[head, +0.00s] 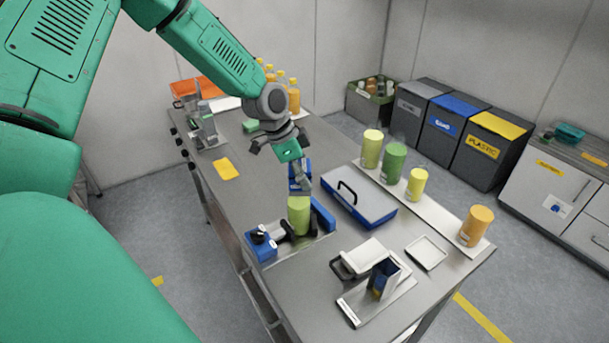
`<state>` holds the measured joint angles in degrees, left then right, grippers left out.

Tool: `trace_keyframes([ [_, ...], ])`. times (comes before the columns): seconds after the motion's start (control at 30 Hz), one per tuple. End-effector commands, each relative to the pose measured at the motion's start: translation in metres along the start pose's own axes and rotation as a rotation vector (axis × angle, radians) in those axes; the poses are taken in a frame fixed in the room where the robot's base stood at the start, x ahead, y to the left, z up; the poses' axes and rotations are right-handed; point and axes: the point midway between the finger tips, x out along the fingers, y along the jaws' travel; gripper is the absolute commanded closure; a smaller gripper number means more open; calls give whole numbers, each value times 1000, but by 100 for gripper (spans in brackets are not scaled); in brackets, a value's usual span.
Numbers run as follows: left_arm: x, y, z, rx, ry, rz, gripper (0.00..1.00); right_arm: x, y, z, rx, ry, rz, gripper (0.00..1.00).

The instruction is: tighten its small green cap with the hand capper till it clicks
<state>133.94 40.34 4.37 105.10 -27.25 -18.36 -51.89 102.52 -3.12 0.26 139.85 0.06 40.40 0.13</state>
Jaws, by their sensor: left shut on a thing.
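My left gripper (299,176) comes down over the table from the upper left. It is shut on a blue hand tool that looks like the hand capper (304,166), held roughly upright. Below it stands a light green bottle (299,214) between the blue parts of a bench clamp (263,246). The tool's lower end is at or just above the bottle's top; I cannot tell whether they touch. The small green cap cannot be made out there. My right gripper is not in view.
A blue case (371,207) with a black handle lies right of the clamp. Several yellow, green and orange containers stand on a pale strip (437,220) behind it. Orange bottles (294,98) stand at the back.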

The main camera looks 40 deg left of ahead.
Motion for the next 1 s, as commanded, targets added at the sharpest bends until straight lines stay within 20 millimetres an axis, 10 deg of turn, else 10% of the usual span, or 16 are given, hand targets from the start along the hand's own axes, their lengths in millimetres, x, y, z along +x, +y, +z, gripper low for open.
trace_keyframes([
  [0.53, 0, -8, 1, -524, -9, -221, 100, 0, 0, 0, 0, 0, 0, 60],
  [1.0, 0, -10, 3, -552, -5, -228, 100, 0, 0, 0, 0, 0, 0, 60],
])
